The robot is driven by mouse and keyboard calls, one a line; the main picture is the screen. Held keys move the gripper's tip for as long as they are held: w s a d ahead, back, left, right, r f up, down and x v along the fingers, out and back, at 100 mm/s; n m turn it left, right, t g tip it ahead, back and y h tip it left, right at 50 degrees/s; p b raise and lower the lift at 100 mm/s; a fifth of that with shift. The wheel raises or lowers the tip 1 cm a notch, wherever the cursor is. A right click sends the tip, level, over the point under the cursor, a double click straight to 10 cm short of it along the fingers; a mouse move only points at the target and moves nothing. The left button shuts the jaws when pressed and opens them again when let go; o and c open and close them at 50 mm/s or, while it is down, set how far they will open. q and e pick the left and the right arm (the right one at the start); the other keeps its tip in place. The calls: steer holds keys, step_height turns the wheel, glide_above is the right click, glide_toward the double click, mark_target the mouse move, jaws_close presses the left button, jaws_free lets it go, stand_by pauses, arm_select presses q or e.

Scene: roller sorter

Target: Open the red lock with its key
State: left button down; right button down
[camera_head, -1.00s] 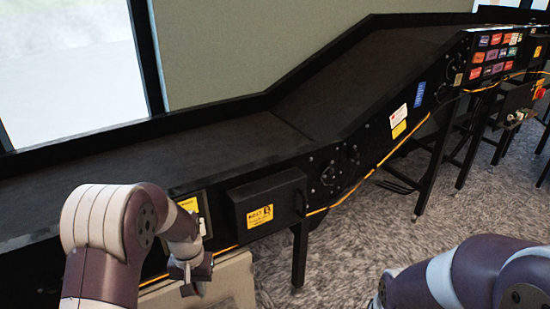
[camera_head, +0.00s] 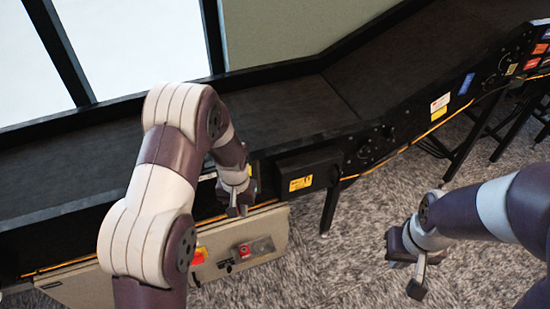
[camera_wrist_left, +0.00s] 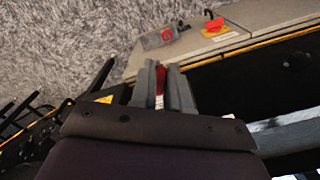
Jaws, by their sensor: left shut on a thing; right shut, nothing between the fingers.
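My left gripper (camera_head: 238,208) hangs in front of the conveyor, above the front panel. In the left wrist view the fingers (camera_wrist_left: 161,88) are shut on a small red thing (camera_wrist_left: 161,78). Only a strip of it shows between them; I cannot tell if it is the key. A red round fitting on a grey plate, perhaps the red lock (camera_head: 244,250), is on the beige panel below the gripper. It also shows in the left wrist view (camera_wrist_left: 167,35), beyond the fingertips and apart from them. My right gripper (camera_head: 418,284) is shut and empty over the carpet.
The beige panel (camera_head: 275,225) also carries a red and yellow switch (camera_head: 198,257), left of the grey plate. A black box with a yellow label (camera_head: 308,172) juts from the conveyor's side, right of my left gripper. Conveyor legs (camera_head: 329,210) stand on the carpet.

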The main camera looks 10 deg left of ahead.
arm_select(q)
steer(key=shift+r, duration=0.1)
stand_by(0.5)
step_height(320, 180, up, 4)
steer(key=p, duration=0.4)
steer(key=shift+r, duration=0.2)
